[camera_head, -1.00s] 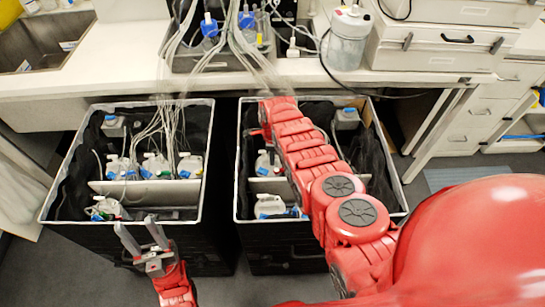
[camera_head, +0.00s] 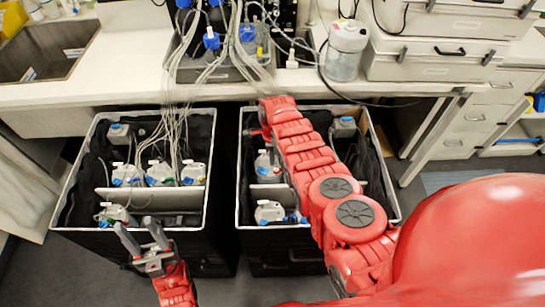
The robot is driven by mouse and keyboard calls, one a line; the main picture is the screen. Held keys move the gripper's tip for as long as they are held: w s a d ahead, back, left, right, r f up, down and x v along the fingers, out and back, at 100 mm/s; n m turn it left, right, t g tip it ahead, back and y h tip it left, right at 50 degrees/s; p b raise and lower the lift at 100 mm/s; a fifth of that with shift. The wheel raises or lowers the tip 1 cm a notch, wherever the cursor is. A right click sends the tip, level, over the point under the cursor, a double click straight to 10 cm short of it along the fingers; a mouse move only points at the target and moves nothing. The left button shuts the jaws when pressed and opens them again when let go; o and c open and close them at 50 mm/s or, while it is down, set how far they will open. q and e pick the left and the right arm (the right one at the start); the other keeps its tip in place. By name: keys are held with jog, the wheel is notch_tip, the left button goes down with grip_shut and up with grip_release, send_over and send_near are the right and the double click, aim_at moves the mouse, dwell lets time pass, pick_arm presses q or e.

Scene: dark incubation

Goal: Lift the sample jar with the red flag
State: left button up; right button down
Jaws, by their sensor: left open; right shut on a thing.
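White sample jars with blue parts stand in two black crates: several in the left crate (camera_head: 58,208), including a row of jars (camera_head: 160,174) and a front jar (camera_head: 115,213). The right crate (camera_head: 398,203) holds a middle jar (camera_head: 267,166) and a front jar (camera_head: 269,212). I make out no clear red flag; a small red piece beside my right forearm cannot be identified. My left gripper (camera_head: 139,236) is open and empty at the left crate's front edge. My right arm reaches over the right crate and hides its own gripper and whatever is there.
White dividers (camera_head: 150,199) cross the crates. Bundled tubes (camera_head: 172,120) run from the left crate up to bottles on the bench (camera_head: 120,80). A clear canister (camera_head: 345,50) stands at the bench edge. A narrow gap separates the crates.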

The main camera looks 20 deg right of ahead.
notch_tip(320, 180, up, 28)
jog(key=p, duration=1.8)
jog(key=shift+f, duration=0.15)
